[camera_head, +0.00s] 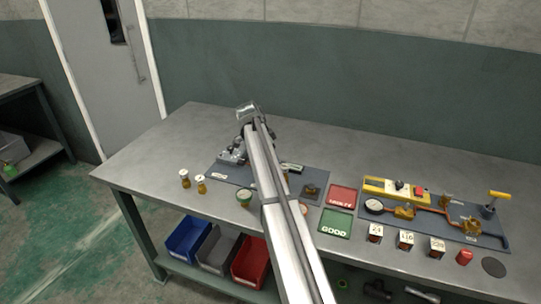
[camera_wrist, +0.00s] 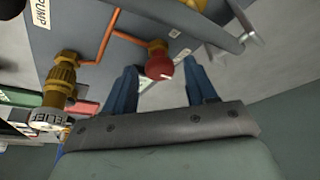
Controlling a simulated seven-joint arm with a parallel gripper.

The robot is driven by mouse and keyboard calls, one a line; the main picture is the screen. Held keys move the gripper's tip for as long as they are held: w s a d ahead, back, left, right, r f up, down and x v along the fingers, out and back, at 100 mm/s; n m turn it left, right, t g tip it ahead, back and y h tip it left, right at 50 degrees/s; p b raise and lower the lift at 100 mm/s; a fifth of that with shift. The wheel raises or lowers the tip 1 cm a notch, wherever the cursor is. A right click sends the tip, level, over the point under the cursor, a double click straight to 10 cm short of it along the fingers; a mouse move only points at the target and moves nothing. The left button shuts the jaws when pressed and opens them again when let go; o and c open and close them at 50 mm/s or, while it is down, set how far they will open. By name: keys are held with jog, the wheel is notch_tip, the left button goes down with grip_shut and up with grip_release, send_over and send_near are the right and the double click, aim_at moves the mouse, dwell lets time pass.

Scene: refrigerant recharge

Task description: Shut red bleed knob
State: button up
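The red bleed knob (camera_wrist: 159,65) shows in the wrist view, round and glossy, with a small pale mark on its right side. It sits on a brass fitting (camera_wrist: 157,46) at the end of an orange pipe (camera_wrist: 128,37). My gripper (camera_wrist: 161,75) is open, with one blue finger on each side of the knob. Gaps show between the knob and both fingers, so I see no contact. I cannot tell how deep the knob sits between them. In the head view my arm crosses the left mat (camera_head: 318,174) and hides the knob.
A larger brass valve (camera_wrist: 60,80) stands left of the fingers in the wrist view, close to a round labelled part (camera_wrist: 48,118). A metal bar (camera_wrist: 243,18) lies at the upper right. In the head view, a red tray (camera_head: 342,196) and green tray (camera_head: 336,223) lie right of my arm.

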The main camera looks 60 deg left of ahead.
jog(key=shift+o, duration=0.2)
jog(key=shift+r, duration=0.1)
jog(key=v, duration=1.3)
jog(key=shift+s+r, duration=0.2)
jog(key=shift+s, duration=0.05)
